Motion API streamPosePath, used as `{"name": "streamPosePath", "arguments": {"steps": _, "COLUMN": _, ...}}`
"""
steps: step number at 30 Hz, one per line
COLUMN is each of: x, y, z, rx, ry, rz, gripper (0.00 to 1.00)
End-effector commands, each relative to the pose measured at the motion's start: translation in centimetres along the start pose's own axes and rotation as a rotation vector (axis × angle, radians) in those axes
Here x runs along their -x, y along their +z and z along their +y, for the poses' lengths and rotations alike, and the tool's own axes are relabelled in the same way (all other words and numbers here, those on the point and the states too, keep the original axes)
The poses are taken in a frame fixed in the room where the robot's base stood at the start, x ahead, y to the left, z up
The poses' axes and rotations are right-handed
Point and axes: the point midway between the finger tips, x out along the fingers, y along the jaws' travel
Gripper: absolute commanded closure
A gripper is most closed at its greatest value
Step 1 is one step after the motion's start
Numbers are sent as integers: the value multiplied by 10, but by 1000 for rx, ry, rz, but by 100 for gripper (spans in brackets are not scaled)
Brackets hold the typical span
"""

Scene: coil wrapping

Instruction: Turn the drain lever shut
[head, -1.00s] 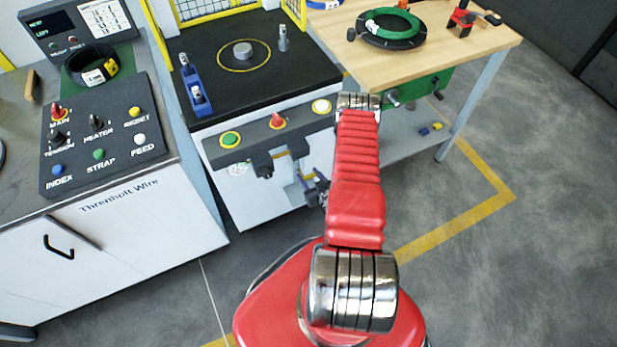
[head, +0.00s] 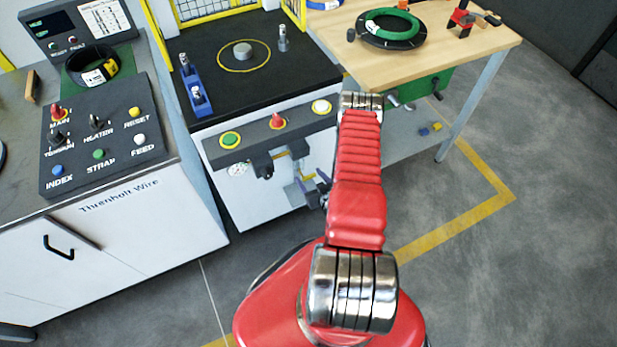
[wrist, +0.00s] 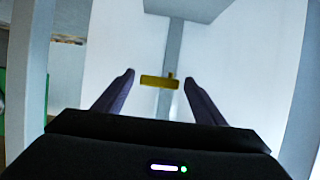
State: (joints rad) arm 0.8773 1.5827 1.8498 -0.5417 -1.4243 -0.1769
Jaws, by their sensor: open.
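The drain lever appears to be the yellow bar (wrist: 157,82) in the wrist view. My gripper (wrist: 159,77) is open, with one dark finger on each side of the bar. The bar shows between the fingertips with a gap on both sides, and I cannot tell how far ahead it is. In the head view my gripper (head: 309,192) is low beside the white machine cabinet, partly behind my red arm.
The white cabinet (head: 250,200) carries a panel of buttons (head: 278,130) above the gripper's area. A wooden bench (head: 440,50) with a green coil (head: 393,22) stands to the right, its grey leg (head: 468,110) nearby. Open floor (head: 500,270) lies at the right.

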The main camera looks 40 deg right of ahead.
Motion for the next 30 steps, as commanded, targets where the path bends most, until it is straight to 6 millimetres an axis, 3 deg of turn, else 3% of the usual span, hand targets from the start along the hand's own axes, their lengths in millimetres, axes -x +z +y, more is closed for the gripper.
{"name": "streamPosePath", "arguments": {"steps": 21, "x": 105, "y": 0, "z": 0, "rx": -2, "ry": 2, "rz": -1, "gripper": 36}}
{"name": "streamPosePath", "arguments": {"steps": 30, "x": 126, "y": 0, "z": 0, "rx": 0, "ry": 1, "rz": 1, "gripper": 36}}
